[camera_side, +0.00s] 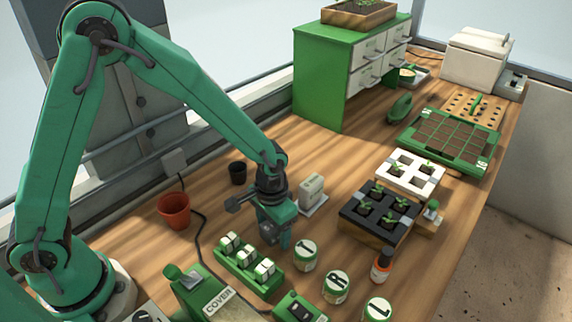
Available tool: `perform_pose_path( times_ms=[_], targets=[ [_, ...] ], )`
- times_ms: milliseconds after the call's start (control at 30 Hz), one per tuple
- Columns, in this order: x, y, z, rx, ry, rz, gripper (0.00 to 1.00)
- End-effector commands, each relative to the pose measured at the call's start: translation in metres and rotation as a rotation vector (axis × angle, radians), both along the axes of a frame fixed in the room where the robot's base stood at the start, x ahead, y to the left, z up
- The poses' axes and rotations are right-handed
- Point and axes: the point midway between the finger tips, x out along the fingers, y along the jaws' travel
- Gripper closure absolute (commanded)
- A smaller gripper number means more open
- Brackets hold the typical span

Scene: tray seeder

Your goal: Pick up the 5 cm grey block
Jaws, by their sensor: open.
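My gripper (272,238) points down over the middle of the wooden bench, with its jaws open. It is just behind a green rack (236,274) that holds three small pale blocks with dark marks (264,269). A pale grey, upright block-like thing (312,187) stands on a small light plate right of my gripper, apart from it. I cannot tell whether this is the 5 cm grey block. No other grey block shows clearly. The space between and behind the jaws is partly hidden by the gripper itself.
Lettered jars (305,255) and an orange bottle (382,266) stand to the right and front. A black seedling tray (345,213) and a white one (383,178) lie further right. An orange pot (174,211) and black cup (238,173) stand left. Bare bench lies behind my gripper.

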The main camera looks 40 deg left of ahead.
Motion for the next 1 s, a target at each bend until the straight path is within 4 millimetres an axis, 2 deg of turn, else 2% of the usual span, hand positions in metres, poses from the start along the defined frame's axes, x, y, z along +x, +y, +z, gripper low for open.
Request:
perform_pose_path(
  times_ms=[467, 567, 733, 1000],
  targets=[
    [0.0002, 0.0, -0.0002, 0.0, -0.001, 0.0, 0.34],
    [0.0003, -0.0001, -0.0001, 0.0, -0.001, 0.0, 0.49],
    [0.0003, -0.0001, -0.0001, 0.0, -0.001, 0.0, 0.83],
    [0.0005, -0.0002, 0.0004, 0.0, -0.002, 0.0, 0.85]
  ],
)
